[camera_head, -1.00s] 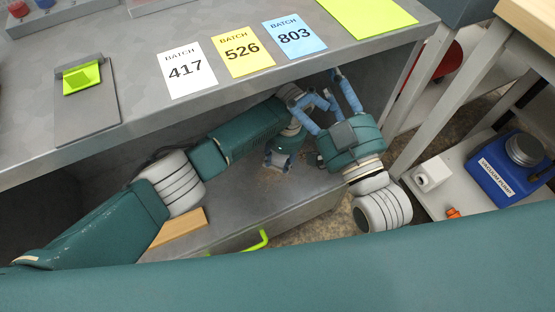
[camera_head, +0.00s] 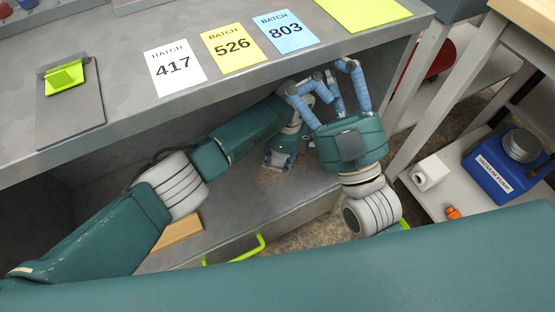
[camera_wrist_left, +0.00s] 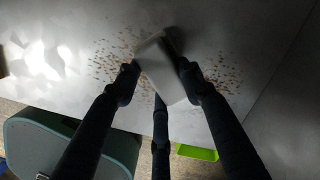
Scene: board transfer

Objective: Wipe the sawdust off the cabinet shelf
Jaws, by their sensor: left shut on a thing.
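My left gripper (camera_wrist_left: 160,82) is shut on a pale grey-white block (camera_wrist_left: 162,62), which it holds against or just above the grey cabinet shelf (camera_wrist_left: 215,25). Sawdust (camera_wrist_left: 222,74) lies as tan specks on both sides of the block. In the head view my left gripper (camera_head: 279,158) reaches under the worktop, over the shelf (camera_head: 232,205); the block is hard to make out there. A faint patch of sawdust (camera_head: 268,180) shows near it. My right gripper (camera_head: 325,85) has its blue fingers spread and empty, pointing up near the cabinet's open right side.
The worktop (camera_head: 120,100) overhangs the shelf and carries batch cards and a clipboard (camera_head: 70,105). A wooden block (camera_head: 180,230) lies at the shelf's left.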

